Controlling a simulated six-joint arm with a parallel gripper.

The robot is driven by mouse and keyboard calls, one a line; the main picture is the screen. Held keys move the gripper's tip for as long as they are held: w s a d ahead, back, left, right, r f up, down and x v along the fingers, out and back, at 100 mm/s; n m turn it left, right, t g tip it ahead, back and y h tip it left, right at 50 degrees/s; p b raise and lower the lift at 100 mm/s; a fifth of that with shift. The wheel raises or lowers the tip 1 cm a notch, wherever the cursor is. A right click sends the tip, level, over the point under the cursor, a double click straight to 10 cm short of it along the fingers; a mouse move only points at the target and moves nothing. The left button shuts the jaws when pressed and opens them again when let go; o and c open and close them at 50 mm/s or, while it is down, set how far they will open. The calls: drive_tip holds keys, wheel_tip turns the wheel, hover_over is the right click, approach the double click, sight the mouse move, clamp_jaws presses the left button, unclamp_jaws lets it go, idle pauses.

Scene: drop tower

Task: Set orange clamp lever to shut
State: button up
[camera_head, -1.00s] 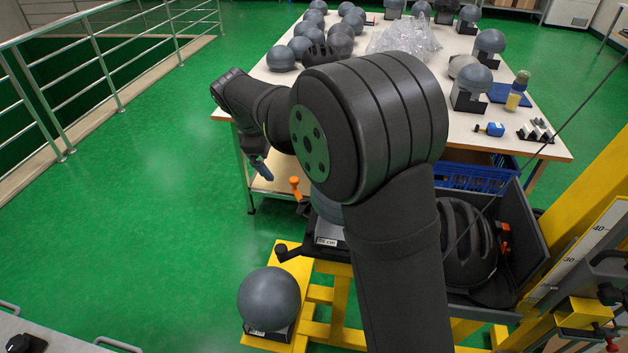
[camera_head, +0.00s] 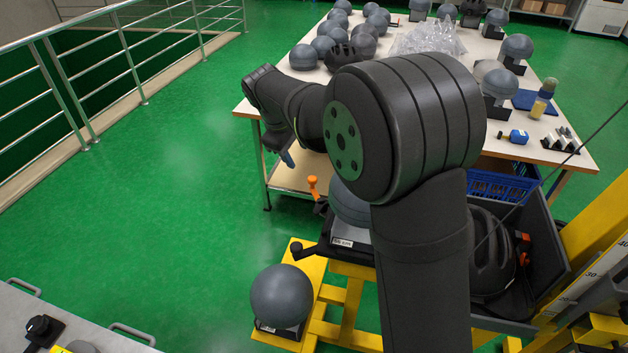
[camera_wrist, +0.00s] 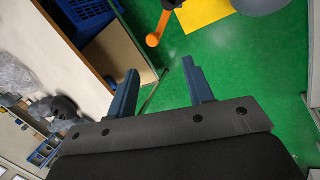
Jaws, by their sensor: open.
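The orange clamp lever (camera_head: 313,187) stands up at the left side of the black clamp, beside a grey headform (camera_head: 349,203) partly hidden by my arm. In the wrist view the orange lever (camera_wrist: 159,29) shows at the top, its round knob lower left and its shaft rising to a dark pivot. My gripper (camera_wrist: 163,80) is open and empty, its two blue fingers spread apart, with the lever beyond the fingertips and not touching them. In the head view my gripper (camera_head: 287,158) hangs just up and left of the lever.
Another grey headform (camera_head: 280,296) sits on the yellow base (camera_head: 312,268) at front. A dark bin with a black helmet (camera_head: 489,255) is right of my arm. A workbench (camera_head: 582,157) with headforms stands behind, near my gripper. Green floor at left is clear.

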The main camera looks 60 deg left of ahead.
sight(312, 178)
drive_tip(key=w+d+r+n+g+y, duration=0.15)
drive_tip(key=w+n, duration=0.25)
drive_tip(key=n, duration=1.1)
drive_tip(key=w+d+n+g+y, duration=0.1)
drive_tip(key=w+n+g+y, duration=0.15)
drive_tip(key=n, duration=1.35)
drive_tip(key=shift+h, duration=0.4)
drive_tip(key=x, duration=1.1)
drive_tip(key=w+x, duration=0.1)
drive_tip(key=x, duration=0.5)
drive_tip(key=shift+f, duration=0.35)
clamp_jaws()
